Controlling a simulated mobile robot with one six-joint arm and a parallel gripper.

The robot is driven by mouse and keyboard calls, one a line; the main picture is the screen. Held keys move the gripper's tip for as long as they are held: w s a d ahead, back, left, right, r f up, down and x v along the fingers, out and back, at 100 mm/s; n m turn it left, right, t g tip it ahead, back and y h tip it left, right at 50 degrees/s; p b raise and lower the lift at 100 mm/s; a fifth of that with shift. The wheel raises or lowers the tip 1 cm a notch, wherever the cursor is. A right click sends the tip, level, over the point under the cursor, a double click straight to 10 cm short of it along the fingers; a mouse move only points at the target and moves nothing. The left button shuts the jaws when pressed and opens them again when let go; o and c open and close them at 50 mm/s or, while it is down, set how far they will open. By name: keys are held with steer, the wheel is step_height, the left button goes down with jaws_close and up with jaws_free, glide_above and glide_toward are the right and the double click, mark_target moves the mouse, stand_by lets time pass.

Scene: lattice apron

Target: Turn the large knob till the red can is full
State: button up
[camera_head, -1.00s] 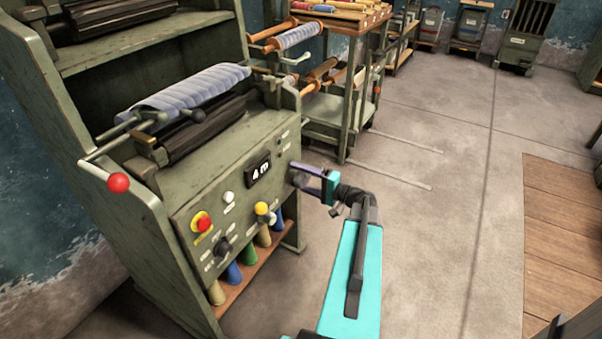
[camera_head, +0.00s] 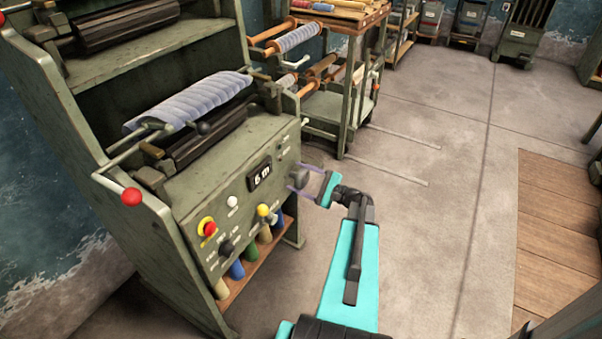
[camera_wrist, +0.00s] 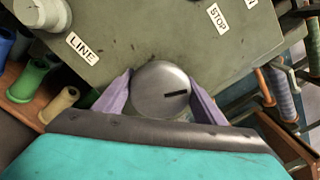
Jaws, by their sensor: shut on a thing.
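A round grey metal knob (camera_wrist: 162,92) with a dark slot mark sits on the green machine's front panel. My gripper (camera_wrist: 160,98) is shut on it, one purple finger on each side. In the head view my gripper (camera_head: 302,180) reaches the panel's right end, and its fingers partly cover the knob. No red can shows in either view.
The panel also has a red button with a yellow ring (camera_head: 207,228), a white button (camera_head: 232,201), a yellow knob (camera_head: 263,210) and a black knob (camera_head: 226,247).

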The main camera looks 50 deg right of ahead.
steer(key=shift+m, duration=0.5)
steer(key=o, duration=1.1)
steer(key=shift+c, duration=0.2)
steer(key=shift+s, duration=0.1)
steer(key=v, duration=1.3)
steer(key=shift+s, duration=0.35)
steer(key=shift+d, duration=0.1)
steer(key=shift+s, duration=0.1)
